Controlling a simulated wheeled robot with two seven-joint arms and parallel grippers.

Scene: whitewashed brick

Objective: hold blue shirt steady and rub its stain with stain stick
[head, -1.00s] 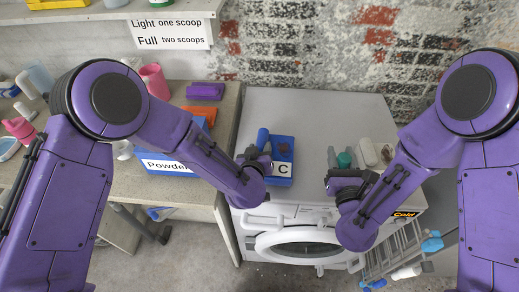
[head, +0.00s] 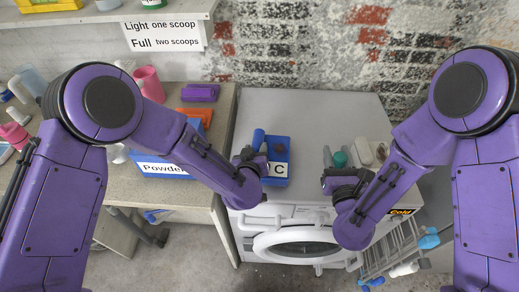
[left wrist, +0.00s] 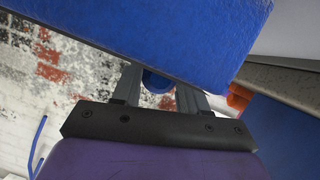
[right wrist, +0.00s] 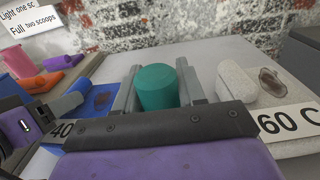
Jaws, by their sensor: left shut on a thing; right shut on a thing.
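The blue shirt (head: 278,171) lies folded on top of the washer, with a dark stain (head: 279,149) on its upper face. It carries a white label ending in C. My left gripper (head: 257,160) is shut at the shirt's left edge; blue cloth (left wrist: 190,40) fills the top of the left wrist view. The teal stain stick (right wrist: 157,88) stands between the fingers of my right gripper (right wrist: 157,80), which is shut on it. In the head view the stick (head: 340,158) is right of the shirt, apart from it. Its lower end is hidden.
The blue Powder box (head: 150,162) and an orange item (head: 196,114) are on the left counter. A wire rack (head: 385,255) stands front right. The washer top's back (head: 310,110) is clear.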

